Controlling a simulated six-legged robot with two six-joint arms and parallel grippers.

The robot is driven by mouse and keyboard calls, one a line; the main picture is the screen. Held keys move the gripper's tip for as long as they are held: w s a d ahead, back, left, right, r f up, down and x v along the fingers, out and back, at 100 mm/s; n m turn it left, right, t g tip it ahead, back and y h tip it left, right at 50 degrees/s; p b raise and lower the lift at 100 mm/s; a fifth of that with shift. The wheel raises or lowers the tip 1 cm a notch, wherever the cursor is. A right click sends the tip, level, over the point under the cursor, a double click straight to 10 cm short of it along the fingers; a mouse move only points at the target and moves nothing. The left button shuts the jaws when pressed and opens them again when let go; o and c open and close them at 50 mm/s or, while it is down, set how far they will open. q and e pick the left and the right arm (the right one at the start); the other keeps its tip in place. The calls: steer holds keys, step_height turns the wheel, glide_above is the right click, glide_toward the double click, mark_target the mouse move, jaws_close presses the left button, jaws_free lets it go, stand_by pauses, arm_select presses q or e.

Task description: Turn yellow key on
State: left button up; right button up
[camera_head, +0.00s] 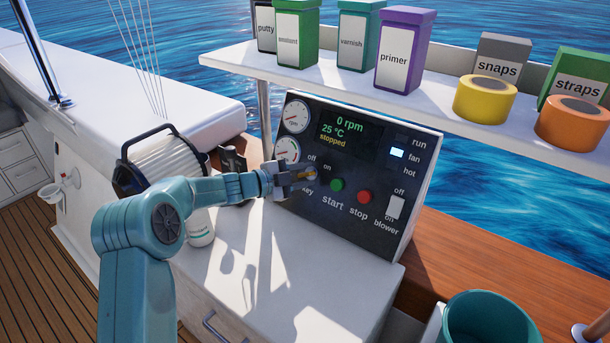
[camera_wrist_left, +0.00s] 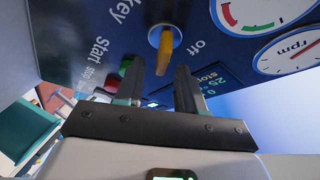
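In the left wrist view the yellow key (camera_wrist_left: 165,45) is a flat tab on a round mount, near the "off" label. My left gripper (camera_head: 297,178) is at the panel, right by the key, and partly covers its "key" label. In the left wrist view the fingers of my left gripper (camera_wrist_left: 176,80) are apart, with the key's end close to the left-hand finger; I cannot tell whether they touch. My right gripper is not in view.
The green start button (camera_head: 337,184) and red stop button (camera_head: 363,197) are right of the key. The display (camera_head: 348,133) reads 0 rpm, 25 °C, stopped. The blower switch (camera_head: 396,207) is farther right. A shelf (camera_head: 455,110) with cans and tapes overhangs the panel.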

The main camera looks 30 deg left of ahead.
arm_select(q)
steer(key=v, duration=1.1)
steer(key=shift+b, duration=0.4)
steer(key=shift+s, duration=0.15)
